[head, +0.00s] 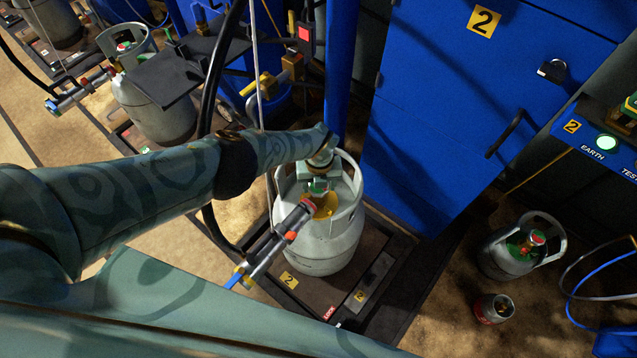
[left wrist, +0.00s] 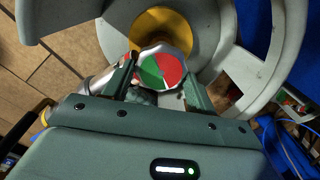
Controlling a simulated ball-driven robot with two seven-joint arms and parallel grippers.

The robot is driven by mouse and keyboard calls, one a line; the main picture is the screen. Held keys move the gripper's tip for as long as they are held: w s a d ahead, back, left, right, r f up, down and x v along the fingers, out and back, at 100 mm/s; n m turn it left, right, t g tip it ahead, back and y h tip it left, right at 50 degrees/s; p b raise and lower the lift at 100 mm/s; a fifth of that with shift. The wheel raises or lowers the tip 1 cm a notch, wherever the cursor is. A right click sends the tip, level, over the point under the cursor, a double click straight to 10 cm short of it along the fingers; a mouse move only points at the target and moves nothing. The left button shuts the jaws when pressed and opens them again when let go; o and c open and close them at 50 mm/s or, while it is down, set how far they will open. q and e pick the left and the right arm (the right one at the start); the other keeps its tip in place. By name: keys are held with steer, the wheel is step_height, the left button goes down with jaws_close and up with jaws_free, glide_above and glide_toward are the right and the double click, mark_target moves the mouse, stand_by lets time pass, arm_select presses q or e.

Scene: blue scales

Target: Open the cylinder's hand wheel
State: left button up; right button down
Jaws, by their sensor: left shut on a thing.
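A grey gas cylinder (head: 330,240) stands upright on the dark scale platform (head: 312,292) marked 2. Its red and green hand wheel (left wrist: 158,72) shows between my left gripper's fingers in the left wrist view, above a yellow disc (left wrist: 165,30). My left gripper (head: 318,180) reaches down inside the cylinder's collar from above. It is shut on the hand wheel, one finger on each side. In the head view the gripper and arm hide most of the wheel. A filling coupling (head: 275,243) with a red part sits at the valve's side. My right gripper does not show.
A tall blue cabinet (head: 440,120) with a padlock (head: 552,70) stands behind to the right. A blue post (head: 341,70) rises behind the cylinder. A smaller cylinder (head: 515,252) and a can (head: 493,308) stand at the right. Hoses hang close to my left arm.

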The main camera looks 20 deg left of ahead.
arm_select(q)
steer(key=shift+w+n, duration=0.1)
steer(key=shift+n, duration=0.3)
steer(key=o, duration=1)
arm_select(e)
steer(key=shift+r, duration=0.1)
arm_select(q)
step_height(320, 180, up, 16)
steer(key=p, duration=1.2)
steer(key=shift+r, duration=0.15)
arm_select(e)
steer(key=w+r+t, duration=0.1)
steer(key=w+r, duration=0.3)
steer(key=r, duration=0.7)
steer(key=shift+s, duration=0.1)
